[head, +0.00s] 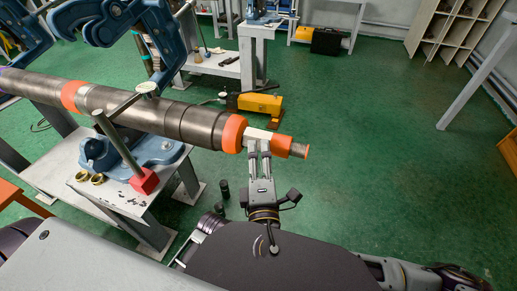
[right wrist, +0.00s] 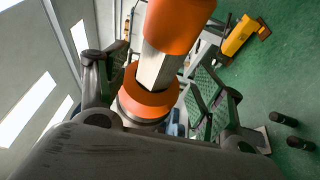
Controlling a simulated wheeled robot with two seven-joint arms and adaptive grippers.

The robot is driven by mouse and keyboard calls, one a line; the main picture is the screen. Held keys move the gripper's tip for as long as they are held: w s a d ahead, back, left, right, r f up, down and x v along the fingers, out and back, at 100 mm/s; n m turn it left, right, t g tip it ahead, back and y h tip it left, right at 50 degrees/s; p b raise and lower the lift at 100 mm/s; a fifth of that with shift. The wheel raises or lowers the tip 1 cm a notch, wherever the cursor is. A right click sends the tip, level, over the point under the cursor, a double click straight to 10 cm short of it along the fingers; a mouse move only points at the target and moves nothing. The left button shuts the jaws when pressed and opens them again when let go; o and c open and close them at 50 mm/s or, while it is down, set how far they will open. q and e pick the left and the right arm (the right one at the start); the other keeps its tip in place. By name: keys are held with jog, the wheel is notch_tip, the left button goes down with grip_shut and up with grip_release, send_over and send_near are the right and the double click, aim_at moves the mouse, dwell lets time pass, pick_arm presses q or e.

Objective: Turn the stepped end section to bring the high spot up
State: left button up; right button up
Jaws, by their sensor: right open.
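A long dark shaft (head: 180,118) lies across blue pipe vises (head: 165,150). Its stepped end section has an orange collar (head: 233,133), a pale flat-sided part (head: 257,134) and an orange end piece (head: 283,146) with a dark tip. My right gripper (head: 259,148) is open at the pale part, coming from below in the head view. In the right wrist view, the pale part (right wrist: 157,67) and orange collar (right wrist: 148,100) show between its spread fingers. Contact cannot be told. A round gauge (head: 148,89) sits over the shaft on a rod stand with a red base (head: 144,181). My left gripper is out of view.
A metal bench (head: 130,205) carries the vise and brass fittings (head: 90,178). A black case (head: 327,41) is at the back. The floor right of the shaft end is clear.

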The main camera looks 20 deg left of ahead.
jog(key=shift+v, duration=1)
